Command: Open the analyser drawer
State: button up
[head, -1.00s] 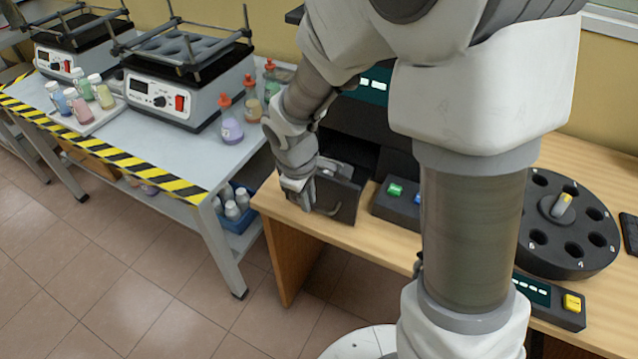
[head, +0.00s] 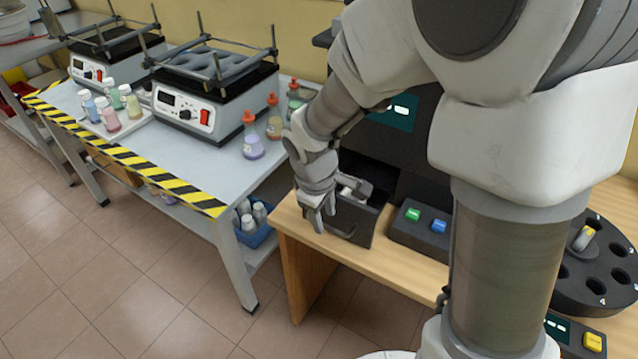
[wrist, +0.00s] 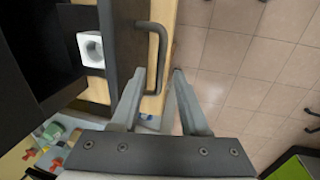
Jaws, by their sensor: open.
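The analyser (head: 422,150) is the black machine on the wooden desk, partly hidden by my arm. Its drawer (head: 362,224) stands pulled out, with its dark inside showing behind the front panel. The drawer handle (wrist: 158,38) is a dark bar on the front panel. A white holder with a round hole (wrist: 92,48) sits in the drawer. My gripper (head: 322,222) is at the left of the drawer front; it also shows in the wrist view (wrist: 159,72). Its fingers are apart, with the handle's lower end between them in the picture. Contact cannot be told.
A box with green and blue buttons (head: 427,228) sits right of the drawer. A round black carousel (head: 600,265) stands farther right. A grey bench (head: 215,165) with shakers and bottles is at left. Tiled floor in front is clear.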

notch_tip(320, 180, up, 15)
jog(key=s+a+p, duration=0.1)
jog(key=s+p, duration=0.1)
jog(key=p, duration=0.1)
jog(key=shift+s+a+r+p, duration=0.15)
jog(key=shift+s+a+p, duration=0.1)
jog(key=shift+a+p, duration=0.15)
jog(key=s+d+r+m+t+y+p, duration=0.1)
jog(key=s+d+r+m+t+p, duration=0.2)
jog(key=s+d+r+m+p, duration=0.5)
jog(key=s+d+r+m, duration=0.2)
jog(key=s+d+r, duration=0.1)
jog(key=r, duration=0.4)
jog(key=shift+s+m+t, duration=0.4)
jog(key=shift+s, duration=0.35)
